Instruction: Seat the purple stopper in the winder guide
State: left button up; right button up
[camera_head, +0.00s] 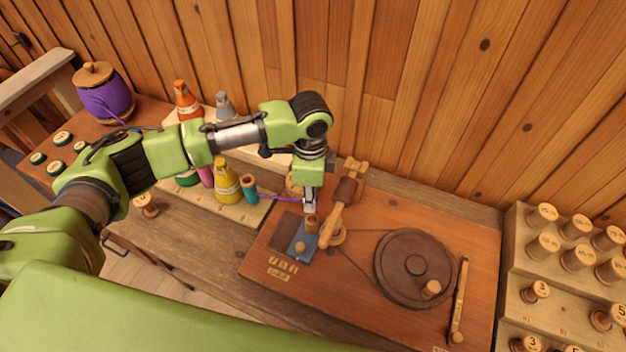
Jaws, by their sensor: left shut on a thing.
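My left gripper (311,205) points straight down over the left part of the winder board. It is shut on a small wooden piece (311,221), which seems to be the purple stopper; a purple thread (278,197) runs to it from the left. The gripper hides most of this piece. Just below is a blue-grey plate (303,250), which seems to be the winder guide, with a round wooden knob (300,247) on it. I cannot tell whether the held piece touches the plate. My right gripper is out of view.
On the winder board (460,235) are a dark wheel (400,275) with a crank and a slanted wooden spindle (340,205) close right of my gripper. Coloured cones (227,183) stand behind my arm. A stepped peg rack (525,265) fills the right.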

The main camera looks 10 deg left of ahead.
pick_arm(q)
jog(key=shift+s+d+f+b, duration=0.1)
jog(key=shift+f+b, duration=0.4)
jog(key=shift+b, duration=0.2)
notch_tip(320, 180, down, 3)
jog(key=b, duration=0.3)
jog(key=shift+b, duration=0.35)
jog(key=shift+f, duration=0.55)
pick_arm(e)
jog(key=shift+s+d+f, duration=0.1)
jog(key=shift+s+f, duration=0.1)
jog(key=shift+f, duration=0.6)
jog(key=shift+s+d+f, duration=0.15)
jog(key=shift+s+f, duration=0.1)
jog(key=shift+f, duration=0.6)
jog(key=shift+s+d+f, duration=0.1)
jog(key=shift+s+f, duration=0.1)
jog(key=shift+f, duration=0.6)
pick_arm(q)
jog(key=shift+f, duration=0.15)
jog(key=shift+f, duration=1)
jog(key=o, duration=1.2)
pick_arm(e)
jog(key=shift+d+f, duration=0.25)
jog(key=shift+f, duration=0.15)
